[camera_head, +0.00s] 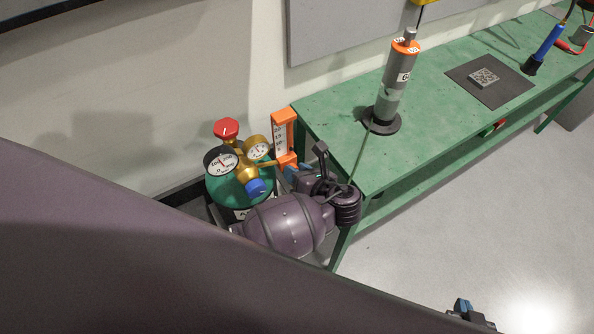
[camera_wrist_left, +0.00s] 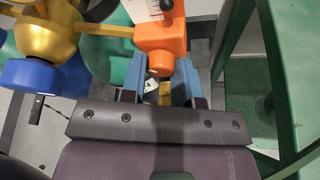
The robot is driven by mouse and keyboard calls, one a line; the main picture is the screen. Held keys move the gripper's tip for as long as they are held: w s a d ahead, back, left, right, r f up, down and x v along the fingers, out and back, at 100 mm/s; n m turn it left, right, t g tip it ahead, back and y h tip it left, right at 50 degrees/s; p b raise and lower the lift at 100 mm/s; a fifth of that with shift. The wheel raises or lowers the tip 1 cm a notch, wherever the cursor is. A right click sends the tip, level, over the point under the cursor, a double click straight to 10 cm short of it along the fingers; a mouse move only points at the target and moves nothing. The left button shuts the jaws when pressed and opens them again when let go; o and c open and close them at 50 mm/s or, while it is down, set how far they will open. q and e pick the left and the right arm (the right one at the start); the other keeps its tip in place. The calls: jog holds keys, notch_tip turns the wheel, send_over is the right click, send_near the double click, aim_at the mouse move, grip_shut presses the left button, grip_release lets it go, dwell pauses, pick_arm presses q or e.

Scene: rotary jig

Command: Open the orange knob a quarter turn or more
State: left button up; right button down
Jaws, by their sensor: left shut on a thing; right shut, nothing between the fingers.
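The orange knob (camera_wrist_left: 160,62) sticks out below the orange flowmeter block (camera_wrist_left: 162,32) in the left wrist view. My left gripper (camera_wrist_left: 160,75) has its two blue fingers on either side of the knob and is shut on it. In the head view the orange flowmeter (camera_head: 283,138) stands beside the gas regulator, and my left gripper (camera_head: 296,171) is at its base. The knob is mostly hidden there by the gripper and wrist. My right gripper (camera_head: 463,306) is at the bottom right over the floor, shut and empty, partly cut off by the picture edge.
The brass regulator with two gauges (camera_head: 221,161), a red cap (camera_head: 226,129) and a blue knob (camera_head: 255,187) sits on a green cylinder close left of the gripper. The green bench (camera_head: 340,110) stands close on the right, with a grey cylinder (camera_head: 398,75) on it.

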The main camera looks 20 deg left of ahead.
pick_arm(q)
jog(key=n+t+h, duration=0.1)
jog(key=n, duration=0.1)
jog(key=shift+s+a+n+h, duration=0.1)
jog(key=shift+n+h, duration=0.2)
jog(key=shift+n, duration=0.1)
jog(key=shift+s+n+t+h, duration=0.1)
jog(key=shift+n+t+h, duration=0.4)
jog(key=shift+n+t, duration=0.55)
jog(key=n+t, duration=0.1)
jog(key=n+h, duration=0.1)
jog(key=n, duration=0.1)
jog(key=shift+s+a+f+t+b, duration=0.1)
jog(key=shift+f+t+b, duration=0.05)
jog(key=shift+t+b, duration=0.25)
jog(key=shift+f+n+t+b, duration=0.1)
jog(key=shift+n+t+b, duration=0.25)
jog(key=shift+n+b, duration=0.5)
jog(key=shift+n+t+b, duration=0.4)
jog(key=shift+n+b, duration=0.1)
jog(key=shift+n, duration=0.4)
pick_arm(e)
jog(key=shift+w+a+f, duration=0.15)
jog(key=shift+w+f, duration=0.5)
jog(key=shift+f, duration=0.3)
jog(key=shift+w+r, duration=0.15)
jog(key=shift+w, duration=0.05)
